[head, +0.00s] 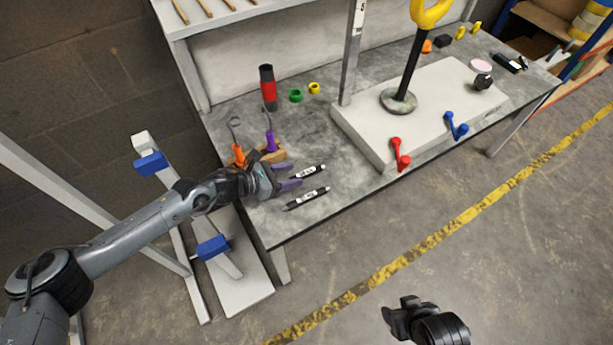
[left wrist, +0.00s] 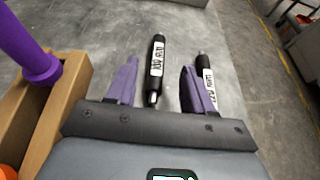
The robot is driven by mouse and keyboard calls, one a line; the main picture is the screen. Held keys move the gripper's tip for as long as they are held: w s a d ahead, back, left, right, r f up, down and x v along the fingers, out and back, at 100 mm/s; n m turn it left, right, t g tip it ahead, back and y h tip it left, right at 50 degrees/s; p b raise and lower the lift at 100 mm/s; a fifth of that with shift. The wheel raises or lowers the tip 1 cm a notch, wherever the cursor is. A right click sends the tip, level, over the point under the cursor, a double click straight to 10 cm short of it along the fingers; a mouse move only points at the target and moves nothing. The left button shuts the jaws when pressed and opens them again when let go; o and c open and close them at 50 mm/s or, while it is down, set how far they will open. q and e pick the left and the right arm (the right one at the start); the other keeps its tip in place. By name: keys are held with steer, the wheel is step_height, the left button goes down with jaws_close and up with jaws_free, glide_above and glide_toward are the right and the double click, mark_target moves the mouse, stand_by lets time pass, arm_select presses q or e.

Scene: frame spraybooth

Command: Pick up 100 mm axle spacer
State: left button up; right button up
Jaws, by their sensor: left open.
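Two thin black rods with white printed labels lie on the grey workbench; I cannot read which is the 100 mm axle spacer. The shorter, upper rod (head: 309,171) also shows in the left wrist view (left wrist: 156,68). The longer, lower rod (head: 306,199) shows at the right there (left wrist: 206,77), partly hidden by a finger. My left gripper (head: 296,176) is open, its purple fingers pointing toward the rods. In the left wrist view, the shorter rod shows in the gap between the fingers (left wrist: 158,78); nothing is gripped. My right gripper (head: 403,309) is at the bottom, its fingers unclear.
A wooden tool holder (head: 273,156) with orange- and purple-handled tools stands close beside my left gripper. A red and black cylinder (head: 268,88), green ring (head: 296,96) and yellow ring (head: 314,88) stand farther back. A pale raised plate (head: 360,128) fills the bench's middle.

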mark_target(310, 170)
arm_select(q)
steer(key=shift+w+d+f, duration=0.25)
steer(key=shift+d, duration=0.15)
steer(key=shift+w+d+f+b, duration=0.25)
steer(key=shift+d+f+b, duration=0.15)
steer(key=shift+b, duration=0.3)
steer(key=b+x, duration=0.2)
steer(key=x, duration=0.1)
steer(key=shift+w+d+r, duration=0.1)
steer(key=shift+w+d, duration=0.2)
steer(key=shift+d, duration=0.2)
steer(key=shift+a, duration=0.1)
steer(key=shift+c, duration=0.4)
jaws_close()
